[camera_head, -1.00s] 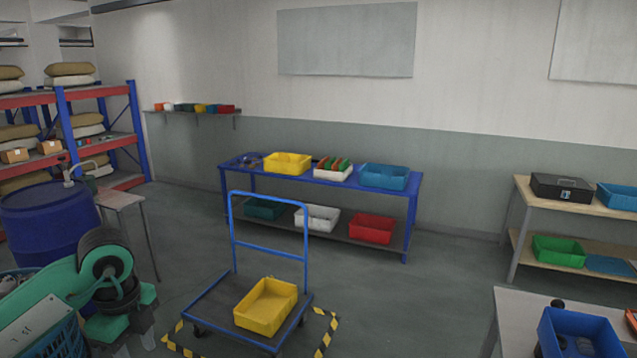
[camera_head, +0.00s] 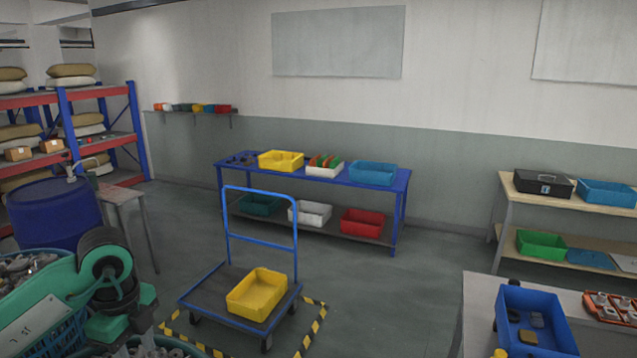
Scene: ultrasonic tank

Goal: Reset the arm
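My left arm shows at the lower left as teal and black links in the head view. No gripper fingers of it can be made out. My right arm and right gripper are outside the picture.
Teal baskets with grey parts (camera_head: 30,264) sit around my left arm, beside a blue drum (camera_head: 52,213). A blue trolley (camera_head: 215,297) carries a yellow bin (camera_head: 257,294). A blue bench (camera_head: 230,170) stands behind. A table (camera_head: 478,300) with a blue bin (camera_head: 535,325) is lower right.

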